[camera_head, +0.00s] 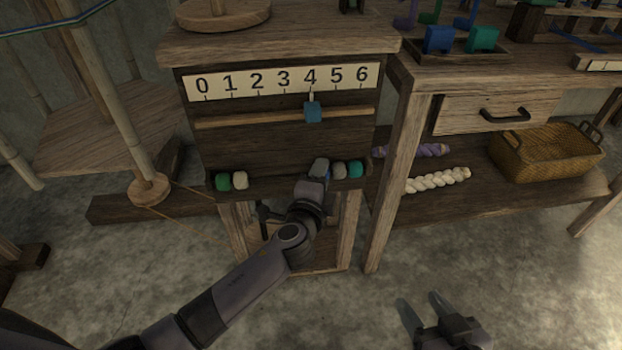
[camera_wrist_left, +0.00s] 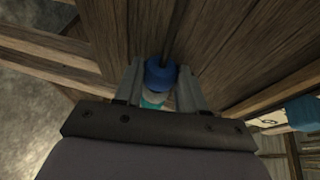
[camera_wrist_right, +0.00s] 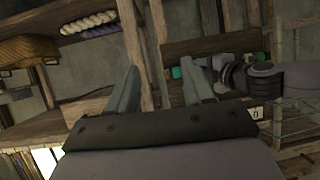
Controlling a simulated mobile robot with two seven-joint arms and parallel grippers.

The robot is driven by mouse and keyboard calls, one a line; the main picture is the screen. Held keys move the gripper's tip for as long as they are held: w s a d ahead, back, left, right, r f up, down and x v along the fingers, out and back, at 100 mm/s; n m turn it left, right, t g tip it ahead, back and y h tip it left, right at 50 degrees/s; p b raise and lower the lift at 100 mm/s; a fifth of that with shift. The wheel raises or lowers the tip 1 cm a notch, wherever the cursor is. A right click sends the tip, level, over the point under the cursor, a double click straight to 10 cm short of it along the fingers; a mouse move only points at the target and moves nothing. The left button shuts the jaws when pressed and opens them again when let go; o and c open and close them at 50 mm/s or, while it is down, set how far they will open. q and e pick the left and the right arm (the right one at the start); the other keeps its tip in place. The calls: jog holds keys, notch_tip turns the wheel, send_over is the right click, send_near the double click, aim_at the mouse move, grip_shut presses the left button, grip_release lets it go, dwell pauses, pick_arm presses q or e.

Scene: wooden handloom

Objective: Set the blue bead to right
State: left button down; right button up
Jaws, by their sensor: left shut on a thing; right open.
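The blue bead (camera_wrist_left: 160,73) sits between the two fingers of my left gripper (camera_head: 319,166), which is shut on it. In the head view that gripper hides the bead. A dark rod runs up from the bead in the left wrist view. A green bead (camera_head: 222,181) and a cream bead (camera_head: 240,180) sit at the left end of the low row. A grey-white bead (camera_head: 339,171) and a teal bead (camera_head: 355,169) sit right of my left gripper. My right gripper (camera_head: 420,302) is open and empty above the floor.
Above the beads, a number plate (camera_head: 284,83) reads 0 to 6, and a blue slider (camera_head: 312,112) on a rail stands under 4. A table (camera_head: 459,75) with a drawer, a basket (camera_head: 545,155) and yarn skeins (camera_head: 438,180) is at right. The front floor is clear.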

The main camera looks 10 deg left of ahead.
pick_arm(q)
jog(key=shift+d, duration=0.2)
jog(key=c, duration=0.6)
grip_release()
jog(key=shift+c, duration=0.2)
pick_arm(e)
jog(key=shift+d+f, duration=0.1)
jog(key=shift+f, duration=0.05)
pick_arm(q)
jog(key=s+r+p, duration=0.1)
jog(key=s, duration=0.6)
jog(key=shift+a+p, duration=0.4)
pick_arm(e)
jog(key=shift+s+d+f+g+h, duration=0.35)
jog(key=shift+d+f+h, duration=0.1)
jog(key=shift+d, duration=0.25)
jog(key=shift+a+r+y, duration=0.1)
jog(key=shift+a+y, duration=0.05)
jog(key=shift+y, duration=0.1)
